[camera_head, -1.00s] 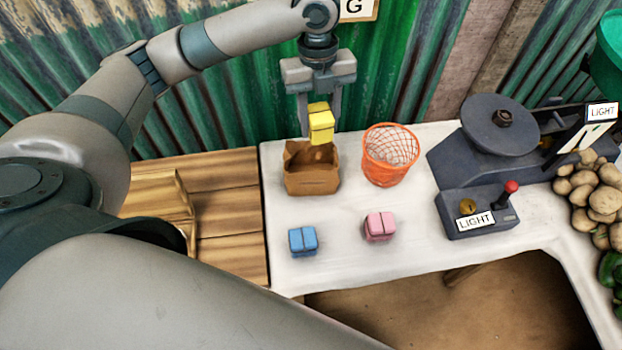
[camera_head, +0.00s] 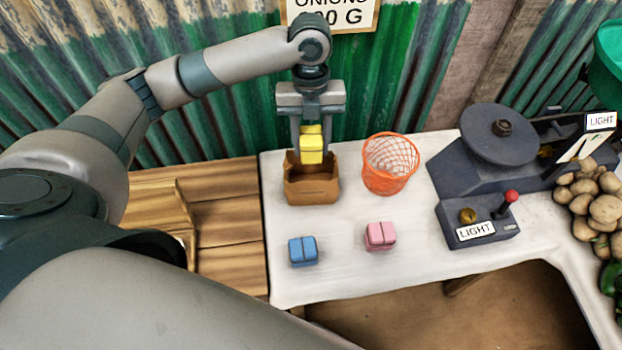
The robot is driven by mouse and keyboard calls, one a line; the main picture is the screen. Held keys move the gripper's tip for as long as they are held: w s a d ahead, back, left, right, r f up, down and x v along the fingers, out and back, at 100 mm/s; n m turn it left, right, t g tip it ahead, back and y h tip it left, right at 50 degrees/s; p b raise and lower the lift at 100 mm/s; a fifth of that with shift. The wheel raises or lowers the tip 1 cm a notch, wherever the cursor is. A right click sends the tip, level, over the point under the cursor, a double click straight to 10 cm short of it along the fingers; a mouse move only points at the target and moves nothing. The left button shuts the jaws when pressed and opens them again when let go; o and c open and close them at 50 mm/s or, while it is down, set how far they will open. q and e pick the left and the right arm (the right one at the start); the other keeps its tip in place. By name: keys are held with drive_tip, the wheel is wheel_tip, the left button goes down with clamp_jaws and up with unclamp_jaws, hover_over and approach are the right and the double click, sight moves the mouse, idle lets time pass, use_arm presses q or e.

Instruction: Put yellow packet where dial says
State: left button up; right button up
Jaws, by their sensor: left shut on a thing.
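The yellow packet (camera_head: 312,146) is held between the fingers of my left gripper (camera_head: 311,135), which is shut on it. It hangs at the mouth of a brown cardboard box (camera_head: 312,190); its lower end overlaps the box's back rim in the picture. I cannot tell how far it is inside. The scale (camera_head: 495,150) at the right has a dial plate at its far right, mostly cut off or edge-on, with a LIGHT label (camera_head: 600,120) above. A control box (camera_head: 478,222) in front also carries a LIGHT label. My right gripper is not in view.
An orange mesh basket (camera_head: 389,165) stands right of the box. A blue packet (camera_head: 303,251) and a pink packet (camera_head: 380,236) lie on the white table top (camera_head: 340,275). Potatoes (camera_head: 600,208) are piled at the right. A corrugated green wall stands behind.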

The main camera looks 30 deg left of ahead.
use_arm(q)
wheel_tip(320, 180, down, 10)
drive_tip(key=shift+p, duration=0.75)
drive_tip(key=shift+f, duration=0.45)
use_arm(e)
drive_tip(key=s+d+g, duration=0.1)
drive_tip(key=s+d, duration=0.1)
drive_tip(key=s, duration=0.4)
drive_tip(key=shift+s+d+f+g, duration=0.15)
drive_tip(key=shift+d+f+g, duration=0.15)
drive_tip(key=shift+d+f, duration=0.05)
use_arm(q)
drive_tip(key=shift+f, duration=0.1)
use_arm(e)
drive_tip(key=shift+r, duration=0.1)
use_arm(q)
drive_tip(key=shift+f, duration=0.3)
drive_tip(key=shift+f+p, duration=0.35)
drive_tip(key=shift+f, duration=1.15)
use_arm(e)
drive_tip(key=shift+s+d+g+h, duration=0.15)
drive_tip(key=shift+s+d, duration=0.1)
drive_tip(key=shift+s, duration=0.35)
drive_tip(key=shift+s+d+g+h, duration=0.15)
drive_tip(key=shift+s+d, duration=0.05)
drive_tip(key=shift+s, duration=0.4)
use_arm(q)
drive_tip(key=shift+f, duration=0.1)
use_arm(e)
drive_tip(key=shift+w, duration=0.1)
